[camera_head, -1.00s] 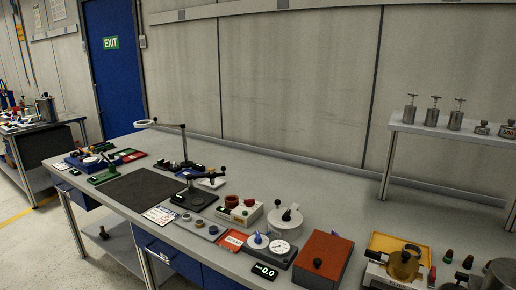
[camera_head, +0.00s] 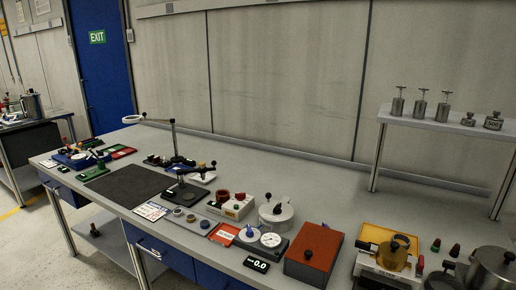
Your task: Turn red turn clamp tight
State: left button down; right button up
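Neither of my grippers is in view. I cannot pick out the red turn clamp for certain. At the lower right of the bench (camera_head: 330,185), a brass-coloured pot (camera_head: 393,256) sits on a pale base, with a yellow panel (camera_head: 385,235) behind it. A small red part (camera_head: 420,264) shows at the right of that base, too small to tell what it is. A steel pot (camera_head: 492,268) with a lid stands at the lower right corner, partly cut off by the frame.
A red-brown box (camera_head: 318,246) with a black knob stands left of the brass pot. A small display (camera_head: 257,264) reads 0.0. A raised shelf (camera_head: 450,128) carries several metal weights. The back middle of the bench is clear.

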aim_at(420, 266)
jog(key=z, duration=1.25)
